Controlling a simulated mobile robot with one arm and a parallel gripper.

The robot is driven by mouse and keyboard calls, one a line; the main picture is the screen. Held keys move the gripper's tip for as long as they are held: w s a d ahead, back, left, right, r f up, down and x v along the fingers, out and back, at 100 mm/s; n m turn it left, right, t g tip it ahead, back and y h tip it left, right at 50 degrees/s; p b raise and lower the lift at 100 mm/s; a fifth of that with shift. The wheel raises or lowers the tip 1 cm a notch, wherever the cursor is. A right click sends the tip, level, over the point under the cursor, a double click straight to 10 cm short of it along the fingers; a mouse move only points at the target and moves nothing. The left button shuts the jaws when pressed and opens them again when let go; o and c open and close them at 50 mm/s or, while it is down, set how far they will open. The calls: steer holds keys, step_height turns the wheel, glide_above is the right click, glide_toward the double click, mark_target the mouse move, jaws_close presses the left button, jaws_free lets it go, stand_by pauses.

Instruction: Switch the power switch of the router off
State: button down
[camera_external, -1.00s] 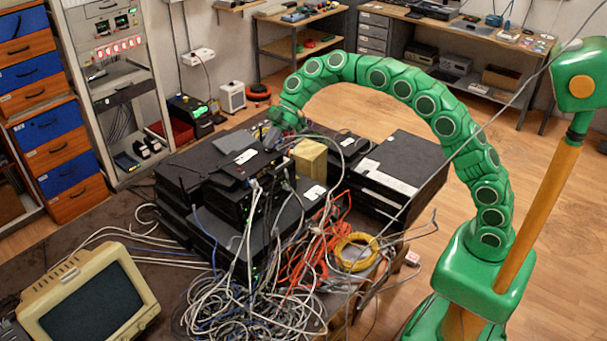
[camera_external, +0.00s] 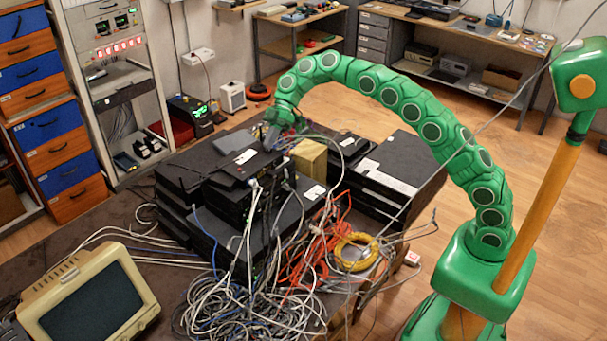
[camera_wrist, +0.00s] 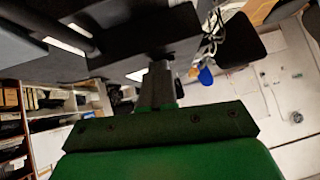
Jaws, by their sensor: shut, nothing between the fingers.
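The router looks to be the flat black box (camera_external: 243,166) with a white label, on top of the stacked black units. My gripper (camera_external: 270,139) is at the far right edge of this box, pointing down. In the wrist view my gripper (camera_wrist: 157,75) is seen with its fingers together and nothing held, close against a dark box edge (camera_wrist: 140,42). I cannot tell if the fingertips touch it. The power switch cannot be made out in either view.
Cables in white, blue and orange pile up in front of the stack (camera_external: 250,290). A tan block (camera_external: 310,157) and more black units (camera_external: 400,170) stand to the right. An old monitor (camera_external: 90,302) is at the front left.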

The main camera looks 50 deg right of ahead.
steer(key=shift+s+a+f, duration=0.15)
steer(key=shift+s+f, duration=0.1)
steer(key=shift+f, duration=0.35)
steer(key=shift+s+a+g, duration=0.1)
steer(key=shift+s+g, duration=0.2)
steer(key=shift+s, duration=0.5)
steer(key=r, duration=0.2)
steer(key=w+r, duration=0.1)
steer(key=r, duration=0.1)
steer(key=shift+w+d+r, duration=0.1)
steer(key=shift+d+r, duration=0.1)
steer(key=shift+r, duration=0.15)
steer(key=v, duration=1)
steer(key=shift+r, duration=0.3)
